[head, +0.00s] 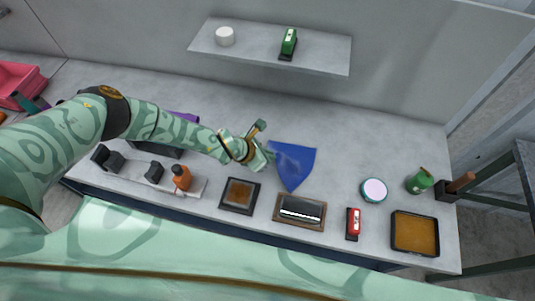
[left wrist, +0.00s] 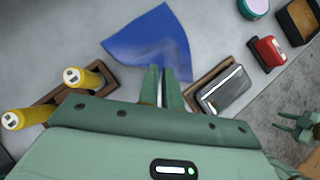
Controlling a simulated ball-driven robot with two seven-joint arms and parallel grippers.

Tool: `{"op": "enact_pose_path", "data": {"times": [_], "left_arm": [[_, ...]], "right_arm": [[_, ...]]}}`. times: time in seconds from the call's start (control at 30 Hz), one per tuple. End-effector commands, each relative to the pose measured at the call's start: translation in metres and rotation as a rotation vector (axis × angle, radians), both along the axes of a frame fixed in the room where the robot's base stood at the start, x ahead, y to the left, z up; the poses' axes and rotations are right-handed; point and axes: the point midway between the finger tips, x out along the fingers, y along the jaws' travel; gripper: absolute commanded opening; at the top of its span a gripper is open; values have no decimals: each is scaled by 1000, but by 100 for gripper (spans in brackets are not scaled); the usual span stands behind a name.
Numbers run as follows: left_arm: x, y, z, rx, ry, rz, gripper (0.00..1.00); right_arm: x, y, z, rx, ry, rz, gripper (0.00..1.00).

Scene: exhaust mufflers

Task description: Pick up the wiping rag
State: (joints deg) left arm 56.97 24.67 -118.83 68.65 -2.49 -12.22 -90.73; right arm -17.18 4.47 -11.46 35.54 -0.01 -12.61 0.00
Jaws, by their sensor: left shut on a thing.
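The wiping rag (head: 293,165) is a blue cloth on the grey bench, near the middle, with a pointed corner toward the front edge. My left gripper (head: 267,155) is at its left side. In the left wrist view the rag (left wrist: 152,38) spreads beyond the fingertips, and my left gripper (left wrist: 162,72) has its fingers close together at the cloth's near edge, shut on it. The pinched part is hidden by the fingers. A small green jointed part at the right of the left wrist view may be my right gripper; its jaws are unclear.
Near the rag are a black tray (head: 239,196), a wooden-framed dark block (head: 300,211), a red device (head: 353,224) and a round teal tin (head: 373,190). An orange bottle (head: 181,178) stands left. A shelf (head: 330,57) hangs above. Bench behind the rag is clear.

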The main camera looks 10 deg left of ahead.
Motion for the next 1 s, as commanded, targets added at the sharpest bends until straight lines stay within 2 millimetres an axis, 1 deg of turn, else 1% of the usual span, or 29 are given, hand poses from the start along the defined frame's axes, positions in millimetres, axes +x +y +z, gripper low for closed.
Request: {"op": "enact_pose_path", "data": {"times": [0.03, 0.23, 0.3, 0.37, 0.47, 0.6, 0.7, 0.77, 0.87, 0.97, 1.0], "left_arm": [[-1, 0, 2, 0, 1, -1, 0], [-1, 0, -2, 1, 2, -1, 0], [-1, 0, 2, 0, 1, -1, 0], [-1, 0, 9, 1, 1, -1, 0], [-1, 0, 30, 1, 1, -1, 0], [0, 0, 67, 1, 1, 0, 0], [0, 0, 88, 2, 0, -2, 0], [0, 0, 93, 1, 0, -1, 0], [0, 0, 98, 1, 0, -1, 0], [0, 0, 122, 1, -1, -3, 0], [2, 0, 130, -1, -5, -4, 0]], "right_arm": [[0, 0, 3, 0, 0, 0, 36], [0, -1, -1, -1, 1, 0, 36], [0, -1, 3, -1, 1, 0, 36], [0, -1, 10, -2, -1, 0, 36], [0, -2, 32, -2, -1, 0, 36], [1, -2, 71, -3, -2, 0, 36], [1, -2, 93, -3, -3, 1, 36], [1, -3, 99, -3, -3, 1, 36], [1, -3, 103, -3, -3, 1, 36], [1, -3, 119, -3, -3, 1, 36], [1, -3, 112, -3, -3, 1, 36]]}}
